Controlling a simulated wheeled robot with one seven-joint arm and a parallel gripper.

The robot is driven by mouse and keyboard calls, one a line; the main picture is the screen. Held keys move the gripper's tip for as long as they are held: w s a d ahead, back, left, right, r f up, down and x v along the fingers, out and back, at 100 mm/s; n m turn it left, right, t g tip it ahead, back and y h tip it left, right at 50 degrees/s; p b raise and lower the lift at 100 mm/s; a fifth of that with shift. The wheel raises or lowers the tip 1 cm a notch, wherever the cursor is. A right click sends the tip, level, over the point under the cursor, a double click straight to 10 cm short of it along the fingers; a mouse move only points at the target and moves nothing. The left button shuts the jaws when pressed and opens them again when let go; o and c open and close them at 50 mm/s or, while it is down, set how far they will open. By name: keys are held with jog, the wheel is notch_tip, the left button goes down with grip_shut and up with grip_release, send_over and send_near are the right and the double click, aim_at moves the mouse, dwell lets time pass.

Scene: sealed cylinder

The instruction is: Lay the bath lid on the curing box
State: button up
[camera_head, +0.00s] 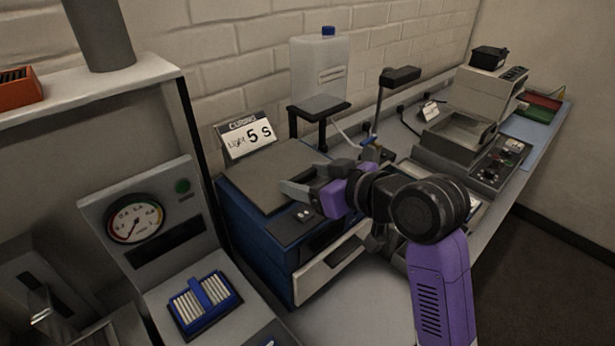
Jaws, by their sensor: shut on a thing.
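My gripper (300,188) comes in from the right and is shut on the plate's right edge. The fingers partly hide that edge.
A gauge panel (135,218) and a blue rack of white rods (203,302) stand at the left. A clear jug (318,70) stands behind the box. A grey machine (465,135) is at the right. The bench front is partly bare.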

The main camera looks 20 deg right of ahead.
jog(key=shift+f, duration=0.1)
jog(key=o, duration=1.7)
jog(key=shift+r, duration=0.2)
jog(key=p+v, duration=0.3)
jog(key=v, duration=0.9)
